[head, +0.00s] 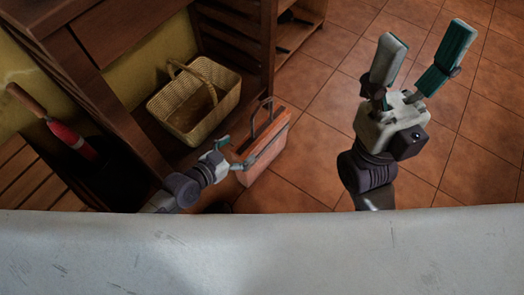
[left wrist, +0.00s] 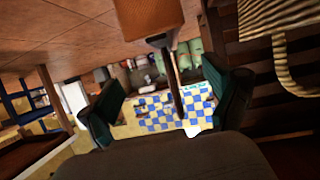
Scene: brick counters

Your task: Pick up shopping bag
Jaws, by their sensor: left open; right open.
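The shopping bag (head: 266,148) is a salmon-orange upright bag with a dark looped handle (head: 262,115). It stands on the tiled floor by the wooden shelf. My left gripper (head: 234,154) is open at the bag's left side, fingers toward it. In the left wrist view the bag (left wrist: 150,17) shows at the top edge, with a dark bar, seemingly its handle (left wrist: 172,75), between the open fingers (left wrist: 167,100). I cannot tell whether the fingers touch the bag. My right gripper (head: 428,45) is open and empty, raised over the floor at the right.
A woven basket (head: 198,100) with a handle sits on the low wooden shelf (head: 165,150) left of the bag. A red object with a wooden handle (head: 70,140) stands at far left. Tiled floor (head: 315,120) right of the bag is clear.

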